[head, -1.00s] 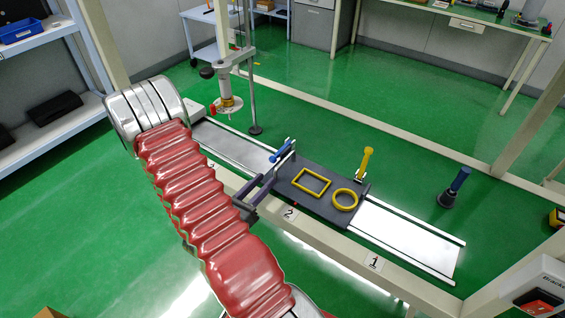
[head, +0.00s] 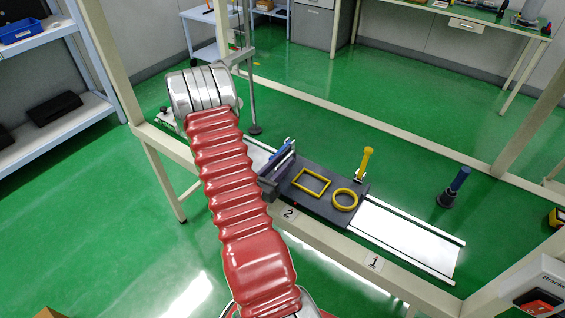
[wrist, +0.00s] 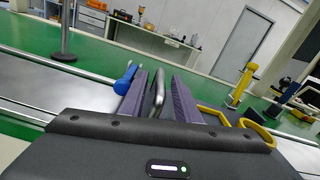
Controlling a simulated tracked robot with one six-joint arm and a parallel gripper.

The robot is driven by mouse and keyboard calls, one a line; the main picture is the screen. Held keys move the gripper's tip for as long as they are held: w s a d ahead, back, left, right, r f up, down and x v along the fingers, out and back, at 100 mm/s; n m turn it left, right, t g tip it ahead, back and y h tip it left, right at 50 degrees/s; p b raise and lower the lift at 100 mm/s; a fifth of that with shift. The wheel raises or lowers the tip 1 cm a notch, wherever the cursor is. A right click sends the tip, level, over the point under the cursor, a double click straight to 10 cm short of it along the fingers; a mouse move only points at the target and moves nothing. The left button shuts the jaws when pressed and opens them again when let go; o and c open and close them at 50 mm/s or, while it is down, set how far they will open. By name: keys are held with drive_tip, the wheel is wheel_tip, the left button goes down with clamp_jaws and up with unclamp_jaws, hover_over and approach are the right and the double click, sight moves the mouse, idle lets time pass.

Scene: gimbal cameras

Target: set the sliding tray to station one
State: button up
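The sliding tray (head: 325,206) is a dark plate with a yellow square frame and a yellow ring on it. It sits on the metal rail by the label 2 (head: 289,213); the label 1 (head: 374,262) is farther right. My gripper (head: 280,172) is at the tray's left end, partly hidden by my arm. In the wrist view my gripper (wrist: 158,95) has its two purple fingers apart, with a grey metal handle (wrist: 158,92) between them. Gaps show beside the handle.
A blue-handled lever (head: 281,151) stands close to my gripper and a yellow-handled lever (head: 366,162) at the tray's far side. The rail (head: 410,235) is bare right of the tray. A blue-topped post (head: 454,187) stands beyond it.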

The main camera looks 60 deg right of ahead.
drive_tip(key=shift+d, duration=0.3)
clamp_jaws()
idle(0.6)
